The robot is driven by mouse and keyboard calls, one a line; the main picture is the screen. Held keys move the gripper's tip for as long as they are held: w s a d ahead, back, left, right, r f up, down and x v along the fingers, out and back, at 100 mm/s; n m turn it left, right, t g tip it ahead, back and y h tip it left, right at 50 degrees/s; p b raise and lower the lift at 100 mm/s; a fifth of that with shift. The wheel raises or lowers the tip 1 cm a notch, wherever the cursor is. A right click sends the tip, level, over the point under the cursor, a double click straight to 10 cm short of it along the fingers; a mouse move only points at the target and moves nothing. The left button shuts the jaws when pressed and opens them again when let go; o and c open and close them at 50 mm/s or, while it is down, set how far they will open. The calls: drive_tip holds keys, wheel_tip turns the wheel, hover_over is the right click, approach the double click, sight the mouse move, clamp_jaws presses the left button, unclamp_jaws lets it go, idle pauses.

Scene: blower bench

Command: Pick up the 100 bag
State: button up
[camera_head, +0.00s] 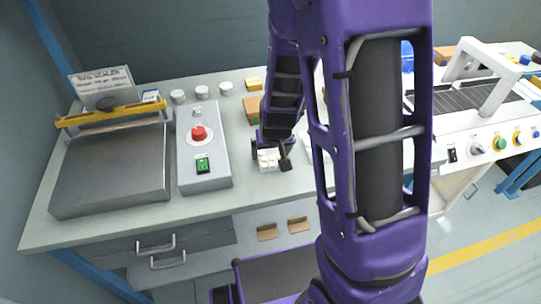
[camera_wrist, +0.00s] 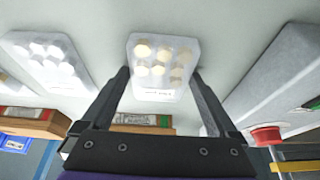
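A clear bag of pale round pieces (camera_wrist: 163,62) lies on the bench top, centred in the wrist view. Its small label is too blurred to read, so I cannot tell whether it says 100. My gripper (camera_wrist: 161,74) is open, with one finger on each side of this bag; contact is not clear. In the head view my gripper (camera_head: 272,152) is low over the bench at a white bag (camera_head: 268,160), partly covering it. A second bag with white round pieces (camera_wrist: 45,55) lies to the left in the wrist view.
A grey control box (camera_head: 203,150) with a red button stands left of my gripper in the head view. The bag sealer (camera_head: 110,165) is farther left. A brown box (camera_head: 252,108) and several small white cups (camera_head: 202,91) stand behind. My arm hides the bench's right part.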

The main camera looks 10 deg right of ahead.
drive_tip(key=c, duration=0.9)
drive_tip(key=shift+c, duration=0.2)
drive_tip(key=shift+r, duration=0.1)
